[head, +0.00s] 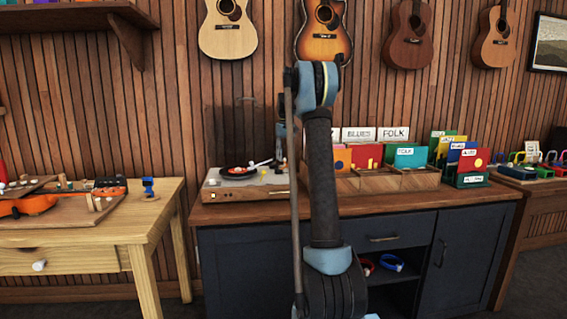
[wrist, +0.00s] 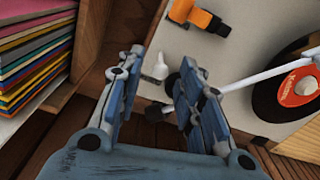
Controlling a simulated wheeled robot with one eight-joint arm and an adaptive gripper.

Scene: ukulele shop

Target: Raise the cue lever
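The turntable (head: 222,190) stands on the left part of the dark cabinet in the head view, with a black record (head: 238,171) on it. In the wrist view the record (wrist: 298,85) has a red label, and a white tonearm (wrist: 250,80) reaches over it. A small white peg (wrist: 160,66), which looks like the cue lever, stands on the turntable's pale top (wrist: 225,60). My gripper (wrist: 160,62) is open, with its fingers on either side of the peg and a gap visible around it. Whether the lever is up or down, I cannot tell.
An orange and black piece (wrist: 198,17) sits on the turntable top beyond the fingers. A wooden record bin (head: 400,180) stands right of the turntable; colourful sleeves (wrist: 35,50) show close on the left in the wrist view. A wooden table (head: 125,228) stands left.

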